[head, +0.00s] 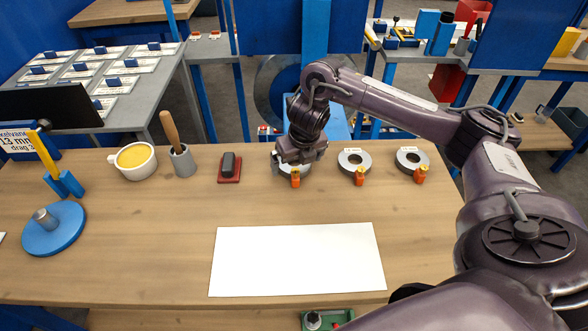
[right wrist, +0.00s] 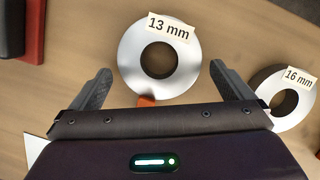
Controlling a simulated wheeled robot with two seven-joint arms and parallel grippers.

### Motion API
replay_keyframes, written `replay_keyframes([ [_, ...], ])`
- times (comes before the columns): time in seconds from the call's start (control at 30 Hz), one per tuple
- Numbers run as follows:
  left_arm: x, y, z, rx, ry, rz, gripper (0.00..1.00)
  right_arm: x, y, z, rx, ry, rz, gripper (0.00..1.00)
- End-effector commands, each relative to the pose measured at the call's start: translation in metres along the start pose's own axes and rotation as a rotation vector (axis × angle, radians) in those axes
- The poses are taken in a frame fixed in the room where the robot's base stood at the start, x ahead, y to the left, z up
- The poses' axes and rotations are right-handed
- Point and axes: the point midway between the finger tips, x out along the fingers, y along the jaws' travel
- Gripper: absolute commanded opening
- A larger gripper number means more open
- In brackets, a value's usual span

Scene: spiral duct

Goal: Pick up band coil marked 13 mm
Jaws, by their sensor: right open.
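The band coil marked 13 mm (right wrist: 131,67) is a silver ring with a pale label, lying flat on the table. In the head view the coil (head: 287,171) is partly hidden under my right gripper (head: 300,160). In the right wrist view my right gripper (right wrist: 160,85) is open, with one finger on each side of the coil's near part. The coil is not gripped. An orange piece shows at the coil's near edge. The coil marked 16 mm (right wrist: 297,108) lies to the right, outside the right finger. My left gripper is not in view.
Two other coils stand right of it, the middle one (head: 354,161) and the far right one (head: 411,160). A black-and-red block (head: 230,167) is close on the left. A white sheet (head: 297,260) lies in front. A blue round stand (head: 54,230) is at far left.

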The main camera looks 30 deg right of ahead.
Motion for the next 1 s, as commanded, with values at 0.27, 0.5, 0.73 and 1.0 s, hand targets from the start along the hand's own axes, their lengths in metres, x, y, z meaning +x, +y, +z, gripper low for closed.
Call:
replay_keyframes([
  [0.27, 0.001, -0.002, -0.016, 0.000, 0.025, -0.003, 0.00, 0.005, 0.000, 0.001, 0.001, -0.003, 0.000, 1.00],
  [0.5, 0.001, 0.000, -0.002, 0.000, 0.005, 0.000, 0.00, 0.005, 0.000, 0.001, 0.000, -0.002, 0.000, 0.72],
  [0.73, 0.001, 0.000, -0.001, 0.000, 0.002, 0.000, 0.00, 0.005, 0.000, 0.001, 0.001, -0.002, -0.001, 0.43],
  [1.0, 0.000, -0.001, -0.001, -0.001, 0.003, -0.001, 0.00, 0.003, 0.000, 0.002, 0.001, -0.004, 0.000, 0.43],
])
